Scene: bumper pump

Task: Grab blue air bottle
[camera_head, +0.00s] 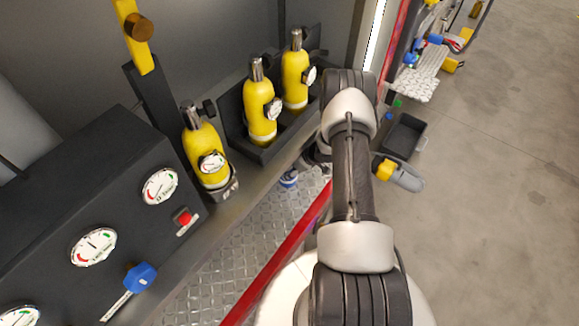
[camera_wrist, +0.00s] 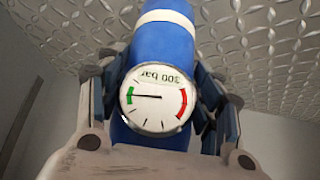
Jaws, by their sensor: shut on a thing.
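The blue air bottle (camera_wrist: 163,45) fills the middle of the wrist view. It has a white band near the top of that picture and a round 300 bar gauge on its near side. My gripper (camera_wrist: 158,75) has a finger on each side of the bottle and is shut on it. In the head view, my arm hides most of the gripper. A small blue and white part (camera_head: 289,178) shows low beside my arm, above the patterned metal floor; it looks like part of the bottle.
Several yellow bottles (camera_head: 261,110) stand in dark holders on the shelf at left. A dark gauge panel (camera_head: 110,215) with a red button and blue lever is at lower left. A red edge (camera_head: 265,270) borders the metal floor. Open concrete lies at right, with a dark bin (camera_head: 404,136).

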